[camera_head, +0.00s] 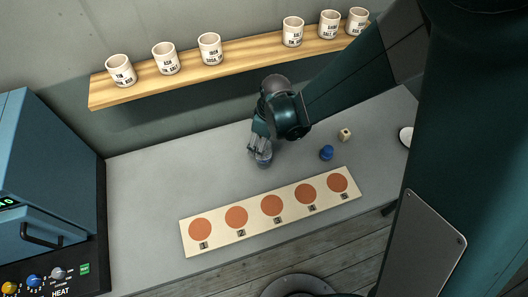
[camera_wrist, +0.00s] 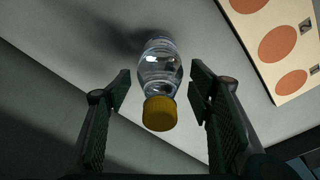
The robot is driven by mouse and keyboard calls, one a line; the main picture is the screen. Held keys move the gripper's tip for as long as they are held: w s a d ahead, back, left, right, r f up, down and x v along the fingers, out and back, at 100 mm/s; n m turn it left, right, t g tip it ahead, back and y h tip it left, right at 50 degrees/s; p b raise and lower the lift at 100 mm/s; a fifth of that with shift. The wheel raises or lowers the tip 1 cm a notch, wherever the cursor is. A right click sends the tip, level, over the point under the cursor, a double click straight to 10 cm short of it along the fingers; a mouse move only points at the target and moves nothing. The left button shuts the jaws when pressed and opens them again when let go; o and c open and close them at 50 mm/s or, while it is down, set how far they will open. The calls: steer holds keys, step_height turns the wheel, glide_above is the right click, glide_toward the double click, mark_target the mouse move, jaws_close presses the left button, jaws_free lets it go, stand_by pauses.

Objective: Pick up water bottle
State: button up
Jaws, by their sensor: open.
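The water bottle (camera_wrist: 160,65) is clear with a yellow cap and shows in the wrist view. It stands between the two fingers of my gripper (camera_wrist: 159,88), its cap toward the palm. In the head view the bottle (camera_head: 264,160) is on the grey table, mostly hidden under my gripper (camera_head: 258,148). The gripper is open and reaches down over it.
A board (camera_head: 256,233) with several numbered orange circles lies in front. A blue object (camera_head: 326,153) and a small beige cube (camera_head: 345,134) are to the right. A wooden shelf (camera_head: 250,53) with labelled cups is behind. A blue kiln-like box (camera_head: 45,170) stands left.

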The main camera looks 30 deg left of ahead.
steer(key=c, duration=1.6)
steer(key=shift+r, duration=0.2)
steer(key=shift+r, duration=4.8)
